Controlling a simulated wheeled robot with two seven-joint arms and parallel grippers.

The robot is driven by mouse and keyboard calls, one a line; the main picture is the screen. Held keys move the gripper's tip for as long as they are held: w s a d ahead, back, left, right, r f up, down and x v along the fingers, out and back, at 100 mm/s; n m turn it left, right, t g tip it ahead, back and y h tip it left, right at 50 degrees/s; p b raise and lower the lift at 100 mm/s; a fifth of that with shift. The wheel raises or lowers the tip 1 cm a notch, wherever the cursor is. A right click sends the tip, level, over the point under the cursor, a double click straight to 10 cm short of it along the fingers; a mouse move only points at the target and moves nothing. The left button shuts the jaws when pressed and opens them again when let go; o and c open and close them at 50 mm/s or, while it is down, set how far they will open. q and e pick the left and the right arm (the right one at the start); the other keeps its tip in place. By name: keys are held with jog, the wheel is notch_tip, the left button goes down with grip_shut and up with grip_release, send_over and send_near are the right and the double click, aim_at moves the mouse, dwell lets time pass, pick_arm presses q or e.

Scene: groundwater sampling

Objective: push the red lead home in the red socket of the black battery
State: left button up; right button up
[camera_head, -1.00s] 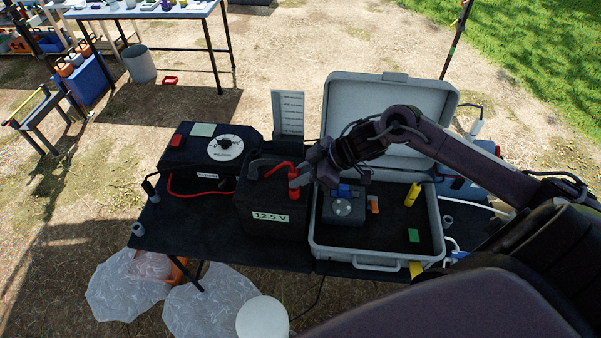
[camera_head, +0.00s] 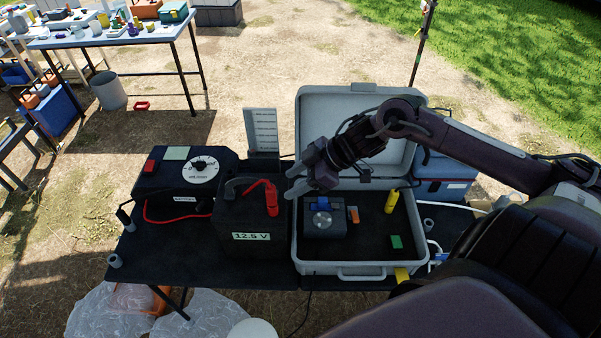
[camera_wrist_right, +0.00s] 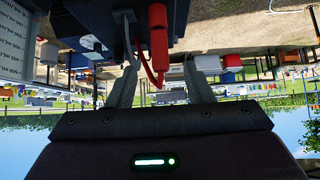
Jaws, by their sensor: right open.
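The black battery (camera_head: 250,222) stands on the dark table with its 12.5 V label facing me. The red lead (camera_head: 272,198) stands upright at the right side of the battery's top, its red cable bending back to the left. It also shows in the right wrist view (camera_wrist_right: 158,38). The red socket is hidden under the lead, so I cannot tell how deep the plug sits. My right gripper (camera_head: 292,181) is open and empty, just right of the lead and apart from it. In the wrist view its fingers are spread, with the lead beyond the tips. My left gripper is out of view.
A black meter box (camera_head: 180,185) with a dial is left of the battery. An open grey case (camera_head: 345,268) stands close on the right, under my right arm, holding a dark device (camera_head: 325,225) and coloured pieces. The table's front left is clear.

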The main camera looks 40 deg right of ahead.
jog(key=shift+v, duration=0.9)
